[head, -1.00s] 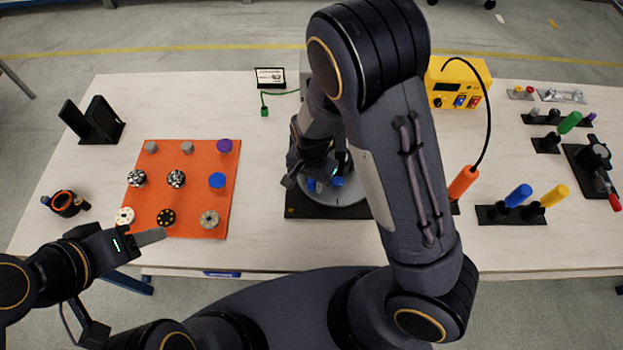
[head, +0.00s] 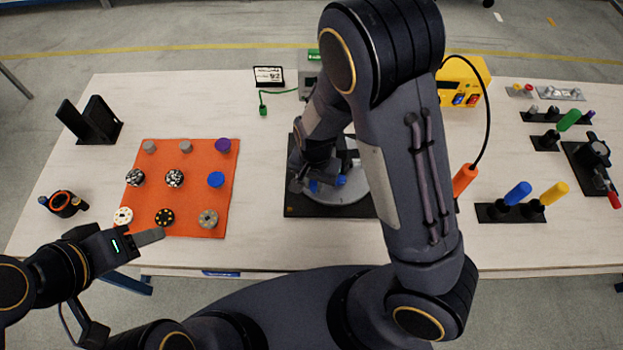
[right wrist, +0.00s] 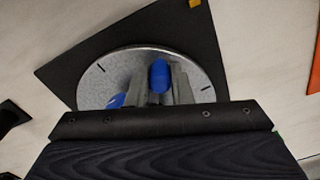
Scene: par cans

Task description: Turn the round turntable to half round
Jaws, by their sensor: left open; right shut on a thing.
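The round turntable is a grey disc (head: 352,192) on a black base plate (head: 300,205) at the middle of the table. In the right wrist view the disc (right wrist: 100,88) shows dark marks near its rim. Blue parts stand on it; one blue knob (right wrist: 159,75) sits between the fingers of my right gripper (right wrist: 162,90). My right gripper is shut on that blue knob over the disc. My right arm hides much of the turntable in the head view. My left gripper (head: 150,237) is open and empty at the table's front left, apart from the turntable.
An orange mat (head: 190,195) with several small round pieces lies left of the turntable. A yellow box (head: 465,82) with an orange-handled tool (head: 465,180) stands at the right. Blue and yellow handles stand in a rack (head: 505,213). A small display (head: 268,76) is behind.

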